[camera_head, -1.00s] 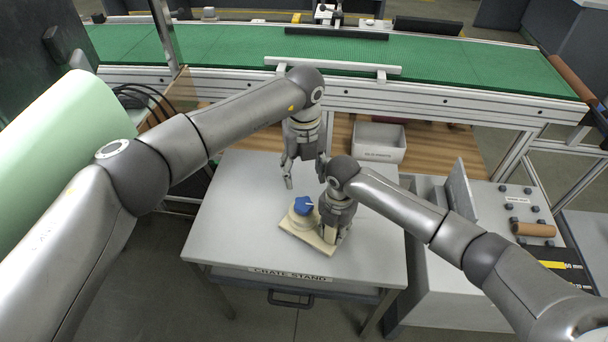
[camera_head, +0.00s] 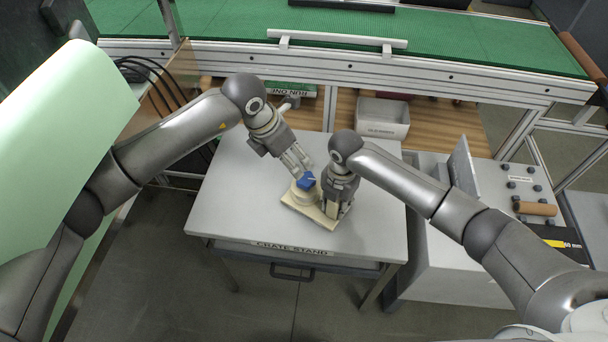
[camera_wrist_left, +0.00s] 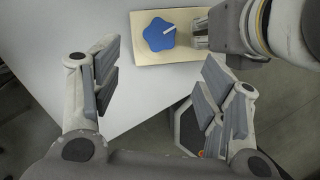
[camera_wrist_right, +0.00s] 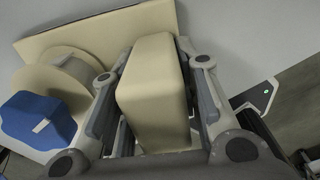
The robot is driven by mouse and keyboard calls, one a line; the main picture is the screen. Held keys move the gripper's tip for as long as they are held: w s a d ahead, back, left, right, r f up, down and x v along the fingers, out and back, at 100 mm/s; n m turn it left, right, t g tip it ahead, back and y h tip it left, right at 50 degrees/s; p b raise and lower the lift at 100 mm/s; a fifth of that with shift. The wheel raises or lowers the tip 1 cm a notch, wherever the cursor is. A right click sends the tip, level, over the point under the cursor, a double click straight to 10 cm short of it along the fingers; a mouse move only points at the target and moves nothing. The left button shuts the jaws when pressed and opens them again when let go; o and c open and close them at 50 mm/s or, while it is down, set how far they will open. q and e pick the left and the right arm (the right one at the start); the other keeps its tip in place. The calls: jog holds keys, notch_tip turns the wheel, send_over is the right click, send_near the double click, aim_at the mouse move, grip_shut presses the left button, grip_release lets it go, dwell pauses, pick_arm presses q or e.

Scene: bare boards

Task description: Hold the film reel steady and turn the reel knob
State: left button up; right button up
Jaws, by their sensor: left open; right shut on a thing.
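The film reel is a cream fixture (camera_head: 296,201) on a flat base plate, lying on the grey crate stand. On its round part sits the blue lobed reel knob (camera_head: 305,181), with a white mark on top; it also shows in the left wrist view (camera_wrist_left: 159,35). My right gripper (camera_head: 333,208) is shut on the cream upright block (camera_wrist_right: 153,95) of the fixture, beside the knob. My left gripper (camera_head: 303,168) is open and empty, its fingers just behind and above the knob. In the left wrist view, the knob lies beyond the fingers, apart from them.
The crate stand (camera_head: 230,200) has free room left and in front of the fixture. A white bin (camera_head: 383,118) stands on a wooden surface behind. A green conveyor (camera_head: 200,20) runs across the back. A panel with a brown roll (camera_head: 535,209) is at right.

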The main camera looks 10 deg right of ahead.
aim_at(305, 178)
pick_arm(q)
jog(key=shift+m, duration=0.3)
jog(key=x, duration=1.1)
jog(key=shift+f, duration=0.4)
jog(key=c, duration=1)
